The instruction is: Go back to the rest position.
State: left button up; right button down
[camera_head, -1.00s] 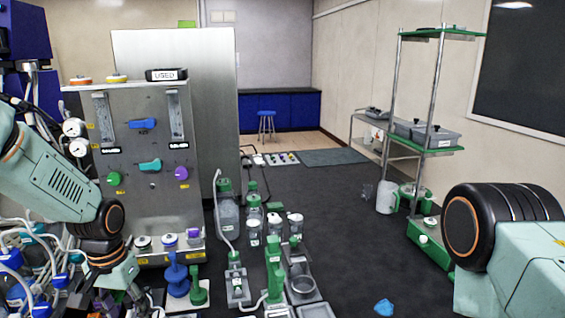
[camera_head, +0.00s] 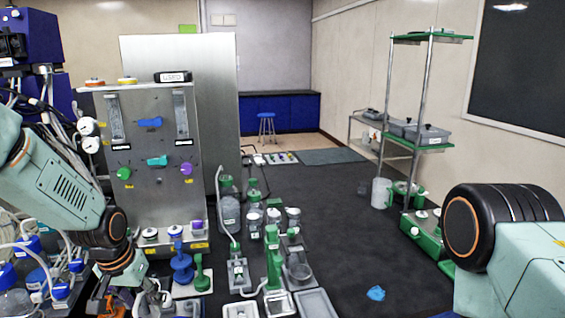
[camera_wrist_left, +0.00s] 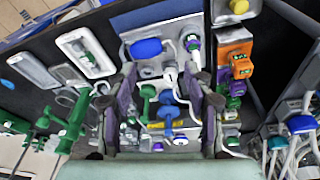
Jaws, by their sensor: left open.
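My left gripper (camera_head: 140,300) is at the bottom left of the head view, low in front of the steel panel and partly cut off by the frame edge. In the left wrist view its two fingers (camera_wrist_left: 163,105) are apart, with nothing clearly held between them. Beyond the fingers stand a green-handled piece (camera_wrist_left: 147,97) and a blue-handled piece (camera_wrist_left: 168,112); I cannot tell their distance from the fingers. My right arm shows at the right edge of the head view, but its gripper is out of view.
The steel panel (camera_head: 150,205) with coloured knobs stands close to my left arm. Hoses and bottles crowd the lower left. A green-shelved rack (camera_head: 425,142) is at the right. A blue crumpled piece (camera_head: 376,292) lies on dark floor.

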pick_arm(q)
jog(key=s+d+f+n+t+b, duration=0.1)
jog(key=s+d+f+b, duration=0.25)
jog(key=s+f, duration=0.45)
jog(key=s+d+f+t+b, duration=0.15)
jog(key=s+f+b, duration=0.25)
jog(key=f, duration=0.7)
jog(key=s+d+f+g+b, duration=0.1)
jog(key=s+f+b, duration=0.3)
jog(key=s+f, duration=0.4)
jog(key=s+d+f+g+b, duration=0.1)
jog(key=s+f+g+b, duration=0.3)
jog(key=s+f, duration=0.4)
jog(key=s+b, duration=0.1)
jog(key=s, duration=0.6)
jog(key=shift+b, duration=0.3)
